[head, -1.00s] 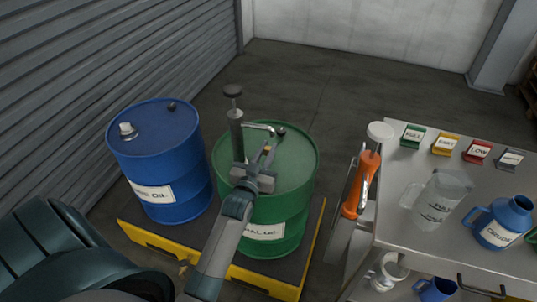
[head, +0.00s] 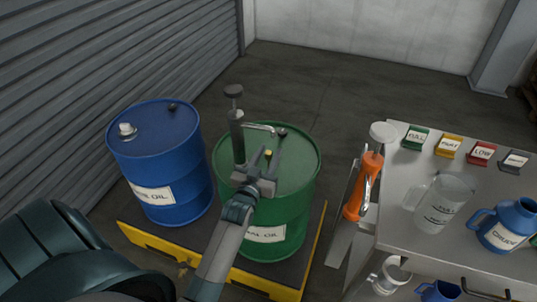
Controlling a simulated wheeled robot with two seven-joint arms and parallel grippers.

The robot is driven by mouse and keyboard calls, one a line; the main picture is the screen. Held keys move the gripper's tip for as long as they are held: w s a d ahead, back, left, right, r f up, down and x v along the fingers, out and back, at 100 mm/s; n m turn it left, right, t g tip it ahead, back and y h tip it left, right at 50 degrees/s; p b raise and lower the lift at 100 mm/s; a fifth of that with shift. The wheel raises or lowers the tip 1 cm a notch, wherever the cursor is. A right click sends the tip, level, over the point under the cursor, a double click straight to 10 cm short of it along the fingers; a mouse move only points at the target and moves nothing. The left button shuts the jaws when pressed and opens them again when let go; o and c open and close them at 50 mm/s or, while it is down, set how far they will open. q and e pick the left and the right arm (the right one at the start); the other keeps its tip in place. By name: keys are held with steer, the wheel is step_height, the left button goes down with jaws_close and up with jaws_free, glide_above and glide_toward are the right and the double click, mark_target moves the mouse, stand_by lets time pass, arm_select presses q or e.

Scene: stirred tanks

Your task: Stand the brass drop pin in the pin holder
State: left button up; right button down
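A small brass-yellow tip (head: 268,153), which looks like the brass drop pin, shows over the top of the green drum (head: 300,165). My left gripper (head: 266,157) is over the drum top with its two fingers spread, one on each side of the yellow tip. The fingers look apart from it, but it is too small to be sure. The lower part of the pin is hidden, and I cannot make out a pin holder. My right gripper is not in view.
A hand pump (head: 237,130) with a bent spout stands on the green drum, close left of my gripper. A blue drum (head: 160,165) is on the left. A steel bench (head: 400,225) on the right holds jugs and small colored label blocks. An orange-handled pump (head: 365,185) stands beside it.

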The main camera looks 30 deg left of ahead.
arm_select(q)
steer(key=shift+r, duration=0.2)
steer(key=shift+s+d+f, duration=0.15)
steer(key=shift+s+d, duration=0.05)
steer(key=shift+s, duration=0.45)
steer(key=b+v, duration=0.1)
steer(key=v, duration=0.9)
steer(key=shift+a, duration=0.1)
steer(key=shift+s, duration=0.3)
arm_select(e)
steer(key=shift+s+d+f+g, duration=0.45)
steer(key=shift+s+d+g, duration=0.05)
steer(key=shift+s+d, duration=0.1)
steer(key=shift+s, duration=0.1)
